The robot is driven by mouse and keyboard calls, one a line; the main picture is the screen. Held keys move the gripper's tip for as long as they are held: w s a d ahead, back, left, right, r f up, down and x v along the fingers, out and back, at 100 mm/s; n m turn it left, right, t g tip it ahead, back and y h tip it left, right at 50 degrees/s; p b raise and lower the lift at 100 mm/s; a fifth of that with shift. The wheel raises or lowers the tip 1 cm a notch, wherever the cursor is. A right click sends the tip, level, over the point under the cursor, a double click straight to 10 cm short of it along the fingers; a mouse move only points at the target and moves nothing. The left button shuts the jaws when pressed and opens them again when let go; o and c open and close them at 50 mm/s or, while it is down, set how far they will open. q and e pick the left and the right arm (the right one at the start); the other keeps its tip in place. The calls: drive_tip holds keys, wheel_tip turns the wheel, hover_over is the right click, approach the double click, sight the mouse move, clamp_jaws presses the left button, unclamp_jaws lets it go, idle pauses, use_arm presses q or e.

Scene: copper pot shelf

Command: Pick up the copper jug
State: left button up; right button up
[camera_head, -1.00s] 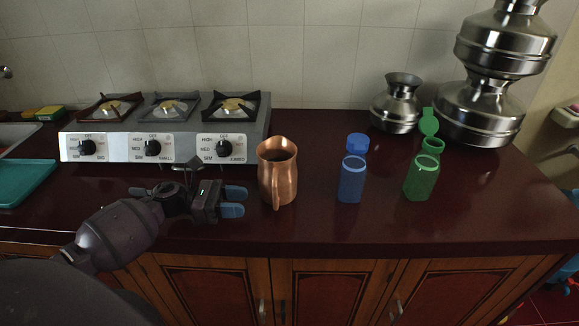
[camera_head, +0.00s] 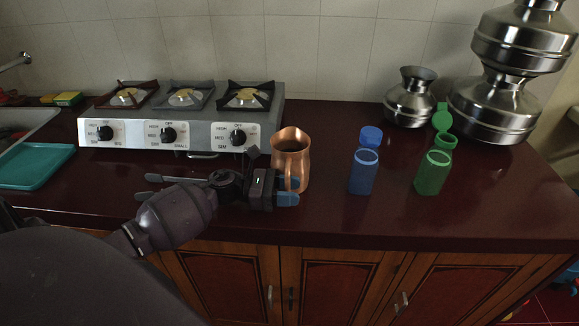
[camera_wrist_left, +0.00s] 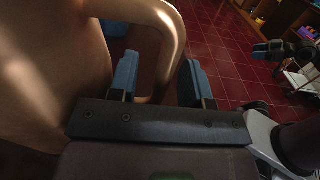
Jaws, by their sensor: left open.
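The copper jug (camera_head: 291,158) stands upright on the dark red counter, right of the stove, with its handle toward the front edge. My left gripper (camera_head: 287,190) is open at the jug's front left, its blue fingertips at the handle. In the left wrist view the copper jug (camera_wrist_left: 50,60) fills the left side. Its curved handle (camera_wrist_left: 172,50) comes down between the two blue fingers of my left gripper (camera_wrist_left: 160,82). I cannot tell whether either finger touches it.
A three-burner stove (camera_head: 185,118) stands behind my left arm. A blue bottle (camera_head: 363,172) and a green bottle (camera_head: 433,172) stand right of the jug. Steel pots (camera_head: 410,98) are at the back right. The counter (camera_head: 500,205) is clear at the front right.

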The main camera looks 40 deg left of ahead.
use_arm(q)
drive_tip(key=shift+w+d, duration=0.3)
drive_tip(key=shift+d, duration=0.25)
clamp_jaws()
drive_tip(key=shift+r, duration=0.1)
idle(0.9)
